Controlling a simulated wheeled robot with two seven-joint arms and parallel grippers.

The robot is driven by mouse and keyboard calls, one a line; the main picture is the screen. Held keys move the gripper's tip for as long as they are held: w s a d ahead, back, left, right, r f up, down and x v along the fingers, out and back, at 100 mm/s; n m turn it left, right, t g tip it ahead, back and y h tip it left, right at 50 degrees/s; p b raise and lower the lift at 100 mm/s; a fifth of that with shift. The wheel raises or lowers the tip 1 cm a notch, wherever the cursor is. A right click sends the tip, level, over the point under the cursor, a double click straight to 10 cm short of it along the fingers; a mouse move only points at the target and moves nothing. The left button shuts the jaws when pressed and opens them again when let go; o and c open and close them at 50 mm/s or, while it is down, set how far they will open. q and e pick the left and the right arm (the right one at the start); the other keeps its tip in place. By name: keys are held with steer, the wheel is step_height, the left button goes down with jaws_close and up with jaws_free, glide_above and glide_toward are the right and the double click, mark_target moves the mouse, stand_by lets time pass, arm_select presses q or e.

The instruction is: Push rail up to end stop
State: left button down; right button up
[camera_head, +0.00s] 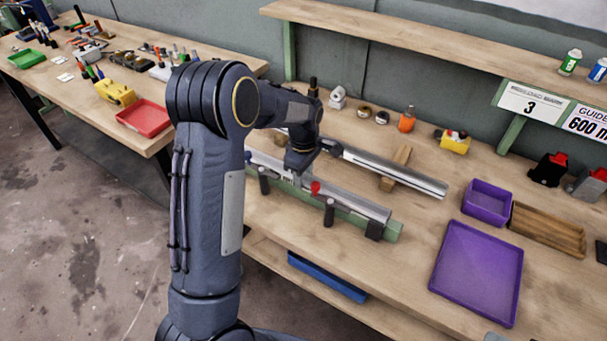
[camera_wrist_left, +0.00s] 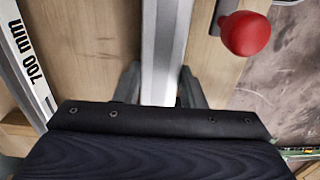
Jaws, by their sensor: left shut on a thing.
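A silver rail (camera_head: 355,204) lies along a green fixture (camera_head: 393,231) at the front edge of the bench. A black block (camera_head: 374,230) sits at the fixture's right end; I cannot tell whether it is the end stop. My left gripper (camera_head: 298,168) reaches down to the rail, partly hidden by my arm. In the left wrist view, its fingers (camera_wrist_left: 159,90) stand on both sides of the silver rail (camera_wrist_left: 166,45), shut on it. A red knob (camera_head: 316,187) stands beside the rail and also shows in the wrist view (camera_wrist_left: 246,33). My right gripper is not in view.
A second silver rail (camera_head: 395,172) lies behind on wooden blocks (camera_head: 396,168). A strip marked 700 mm (camera_wrist_left: 28,52) shows in the wrist view. Black posts (camera_head: 329,213) stand along the fixture's front. Purple trays (camera_head: 478,272) stand at right, with bare bench between.

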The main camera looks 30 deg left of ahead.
arm_select(q)
steer(key=c, duration=0.8)
jaws_free()
steer(key=shift+c, duration=0.2)
steer(key=shift+r, duration=0.1)
step_height(320, 180, up, 7)
steer(key=shift+r, duration=0.35)
steer(key=s+d+r+m+t+h, duration=0.2)
steer(key=s+r+m, duration=0.25)
steer(key=s, duration=0.55)
steer(key=s+d+r+m+t+h, duration=0.2)
steer(key=s+r+m, duration=0.3)
steer(key=s, duration=0.6)
steer(key=s+d+f+m+t, duration=0.1)
steer(key=s+d+f+m, duration=0.2)
steer(key=s+m, duration=0.3)
steer(key=shift+s+d+f+t, duration=0.15)
steer(key=shift+s+f+t, duration=0.15)
steer(key=shift+s+f, duration=0.35)
